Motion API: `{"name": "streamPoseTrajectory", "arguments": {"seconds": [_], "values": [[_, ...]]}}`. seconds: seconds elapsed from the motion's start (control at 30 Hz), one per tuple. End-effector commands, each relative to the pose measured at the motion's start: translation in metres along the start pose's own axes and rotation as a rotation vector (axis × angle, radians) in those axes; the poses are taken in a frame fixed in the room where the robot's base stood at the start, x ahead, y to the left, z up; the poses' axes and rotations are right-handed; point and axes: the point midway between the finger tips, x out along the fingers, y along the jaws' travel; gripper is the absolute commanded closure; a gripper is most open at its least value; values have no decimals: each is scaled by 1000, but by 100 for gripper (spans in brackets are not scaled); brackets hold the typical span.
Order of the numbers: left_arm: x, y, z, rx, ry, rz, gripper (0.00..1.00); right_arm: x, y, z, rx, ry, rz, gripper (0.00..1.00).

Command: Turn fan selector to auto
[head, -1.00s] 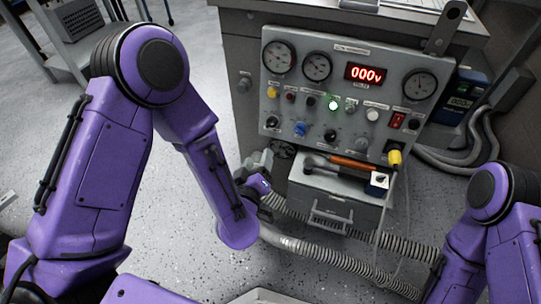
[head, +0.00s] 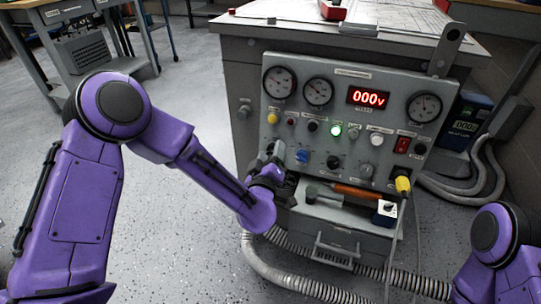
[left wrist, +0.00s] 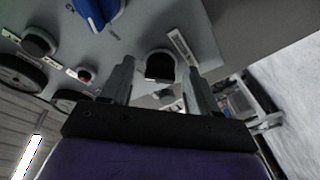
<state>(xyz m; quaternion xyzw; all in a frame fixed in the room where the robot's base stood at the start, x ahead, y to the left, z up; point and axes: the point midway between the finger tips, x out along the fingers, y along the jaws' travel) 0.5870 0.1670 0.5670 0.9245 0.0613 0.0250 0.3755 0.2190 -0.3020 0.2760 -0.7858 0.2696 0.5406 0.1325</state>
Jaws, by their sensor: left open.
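The grey control panel (head: 345,105) faces me, with knobs, gauges and a display reading 000v. My left gripper (head: 270,155) is at the panel's lower left corner, open. In the left wrist view a black knob (left wrist: 160,67) shows between the two fingertips of the left gripper (left wrist: 158,72). I cannot tell whether the fingers touch it. The label beside it is not readable, and the gripper largely hides this corner in the head view. A blue knob (head: 302,156) is just to its right, also seen in the left wrist view (left wrist: 95,12). My right gripper is out of view.
An open drawer (head: 335,220) below the panel holds an orange-handled tool (head: 355,191). A yellow plug (head: 402,186) with a hanging cable is at the panel's lower right. Ribbed hoses (head: 290,285) lie on the floor. Floor to the left is clear.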

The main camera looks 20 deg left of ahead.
Motion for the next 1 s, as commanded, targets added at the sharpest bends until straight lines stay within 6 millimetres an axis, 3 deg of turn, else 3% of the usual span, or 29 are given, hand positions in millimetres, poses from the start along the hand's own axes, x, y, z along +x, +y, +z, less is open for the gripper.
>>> {"name": "streamPoseTrajectory", "arguments": {"seconds": [0.07,0.23,0.27,0.67,1.0], "values": [[0,0,0,0,0,0,40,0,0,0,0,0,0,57],[0,0,0,0,0,0,92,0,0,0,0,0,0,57],[0,0,0,0,0,0,95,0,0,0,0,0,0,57],[-1,1,-1,-68,0,-18,95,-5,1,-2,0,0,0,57],[0,2,-2,-318,1,-80,95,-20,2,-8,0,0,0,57]]}}
